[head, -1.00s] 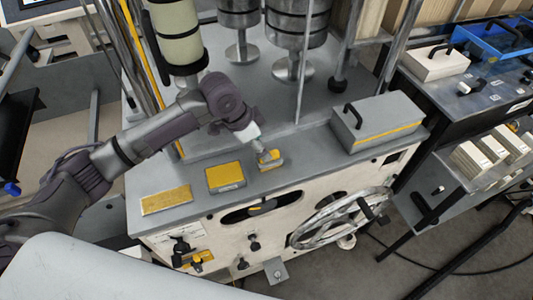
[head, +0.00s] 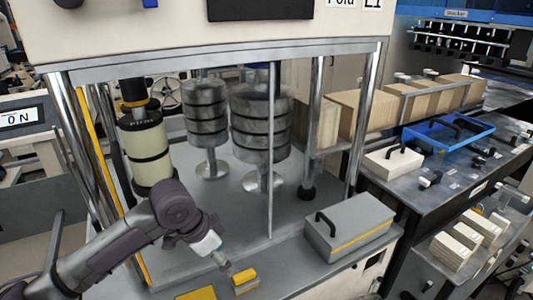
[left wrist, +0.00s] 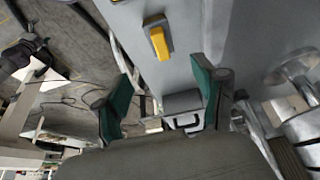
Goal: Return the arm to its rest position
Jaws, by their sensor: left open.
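My left arm (head: 130,240) reaches in from the left over the grey machine ledge (head: 305,268). Its gripper (head: 224,263) is just beside and above a small yellow-topped grey block (head: 245,283) on the ledge. In the left wrist view, the two green-padded fingers of the left gripper (left wrist: 163,98) stand wide apart with nothing between them. The yellow-topped block (left wrist: 158,41) shows beyond them, clear of both fingers. My right gripper is not seen in the head view, and I cannot make it out in the wrist view.
Another yellow-topped piece (head: 197,294) lies left of the block. A grey box with a black handle (head: 348,226) stands on the ledge to the right. Chrome posts (head: 271,150) and hanging dark cylinders (head: 260,125) rise behind. A side bench (head: 440,190) is at right.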

